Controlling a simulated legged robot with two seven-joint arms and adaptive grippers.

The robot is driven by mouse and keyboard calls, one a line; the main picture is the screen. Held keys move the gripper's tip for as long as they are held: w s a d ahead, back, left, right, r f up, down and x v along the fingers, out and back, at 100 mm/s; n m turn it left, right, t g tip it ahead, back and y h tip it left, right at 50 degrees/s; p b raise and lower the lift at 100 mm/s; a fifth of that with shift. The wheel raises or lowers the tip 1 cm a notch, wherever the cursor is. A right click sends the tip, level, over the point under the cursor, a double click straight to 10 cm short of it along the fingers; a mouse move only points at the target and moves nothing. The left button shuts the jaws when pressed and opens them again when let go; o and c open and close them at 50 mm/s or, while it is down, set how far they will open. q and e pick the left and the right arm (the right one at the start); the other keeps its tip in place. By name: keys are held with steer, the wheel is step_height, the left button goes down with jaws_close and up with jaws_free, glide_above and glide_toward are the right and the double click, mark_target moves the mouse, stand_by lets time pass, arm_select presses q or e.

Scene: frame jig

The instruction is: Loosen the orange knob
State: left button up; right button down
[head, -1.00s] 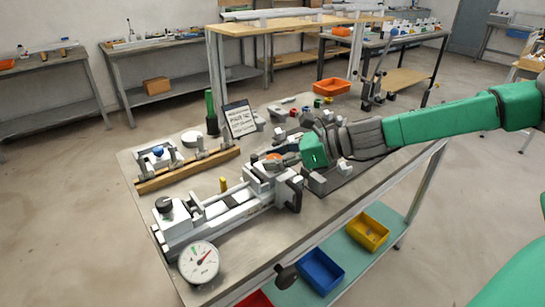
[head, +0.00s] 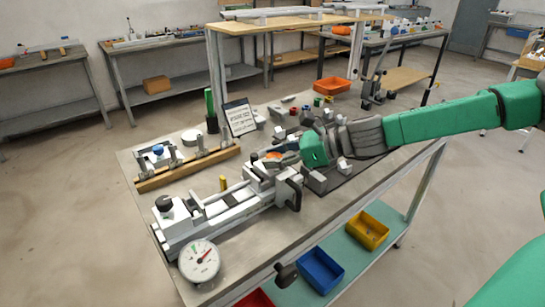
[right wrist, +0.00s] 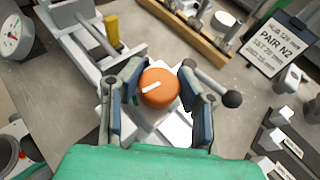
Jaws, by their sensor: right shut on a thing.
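The orange knob (right wrist: 159,88) with a white pointer line sits on top of the white and grey frame jig. In the right wrist view it lies between the two fingers of my right gripper (right wrist: 161,92), which is shut on it. In the head view a little of the orange knob (head: 275,155) shows beside my right gripper (head: 284,158), at the right end of the jig (head: 215,215). The fingers hide most of the knob there. My left gripper is not in view.
A round dial gauge (head: 199,261) stands at the jig's near left end. A wooden rail (head: 190,170) with posts and a sign (head: 239,118) stand behind. A yellow pin (head: 223,183) rises beside the jig. Yellow (head: 367,231) and blue (head: 320,270) bins sit below the bench.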

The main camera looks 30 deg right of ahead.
mark_target(277, 154)
steer(key=c, duration=1.1)
jaws_free()
steer(key=shift+w+d+r, duration=0.15)
steer(key=shift+d, duration=0.15)
steer(key=shift+s+d+r, duration=0.3)
steer(key=shift+s+d, duration=0.05)
steer(key=shift+s, duration=0.25)
steer(key=shift+v, duration=1.65)
steer(key=shift+s+d, duration=0.55)
steer(key=shift+s+d+r, duration=0.25)
steer(key=shift+s+d, duration=0.05)
steer(key=shift+d, duration=0.25)
